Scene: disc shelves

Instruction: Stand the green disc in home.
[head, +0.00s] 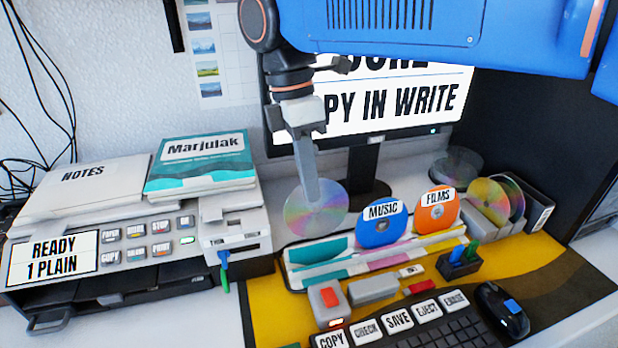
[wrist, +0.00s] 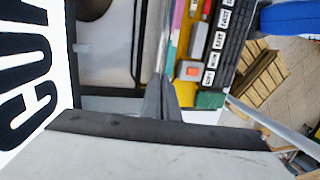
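My gripper (head: 313,200) points down and is shut on a shiny disc (head: 333,212) with a rainbow sheen, held upright behind the tray's left part. In the wrist view my fingers (wrist: 163,85) close on its thin edge. I cannot tell whether this disc is the green one. The tray (head: 295,278) has teal, magenta and yellow sections. A blue MUSIC divider (head: 378,232) and an orange FILMS divider (head: 437,214) stand in it. I see no readable "home" label. Yellow-green sheened discs (head: 487,197) stand in a grey holder at the right.
A monitor (head: 400,105) stands close behind the disc. A printer (head: 110,285) with books is at the left. A red-button box (head: 328,300), a keyboard (head: 450,325) and a mouse (head: 503,310) lie in front. A clear disc stack (head: 457,167) is at the back right.

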